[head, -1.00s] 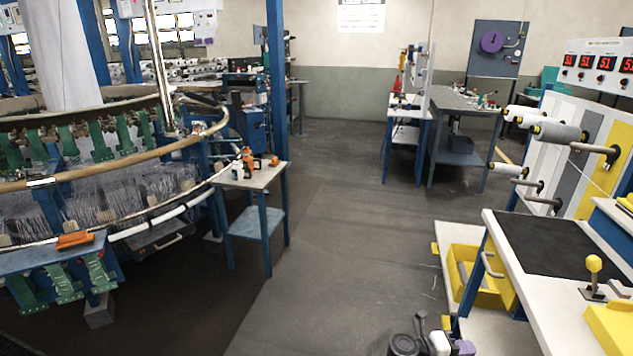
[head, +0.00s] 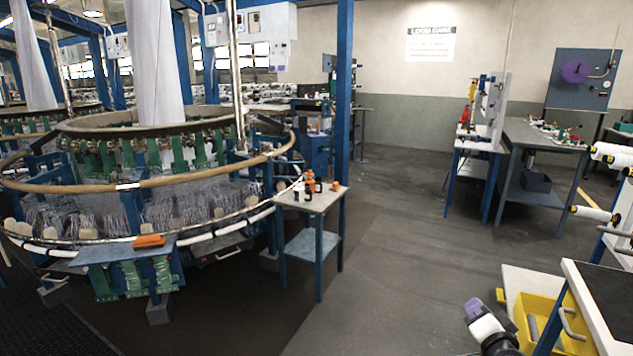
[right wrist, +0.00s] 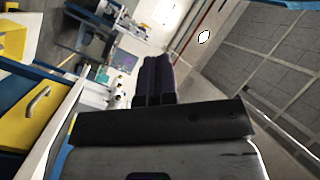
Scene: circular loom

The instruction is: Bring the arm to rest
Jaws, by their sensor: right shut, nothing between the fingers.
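My right gripper (head: 474,307) shows at the bottom of the head view, right of the middle, with purple fingertips on a white and dark wrist. It is over the floor beside the yellow bin, apart from the things around it. In the right wrist view its two dark purple fingers (right wrist: 158,80) lie side by side, closed together with nothing between them. My left gripper is in neither view.
The circular loom (head: 150,185) fills the left. A small table (head: 318,203) with bottles stands beside it. A yellow bin (head: 570,312) and a dark-topped bench (head: 608,300) are at the lower right. The grey floor (head: 400,250) between is clear.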

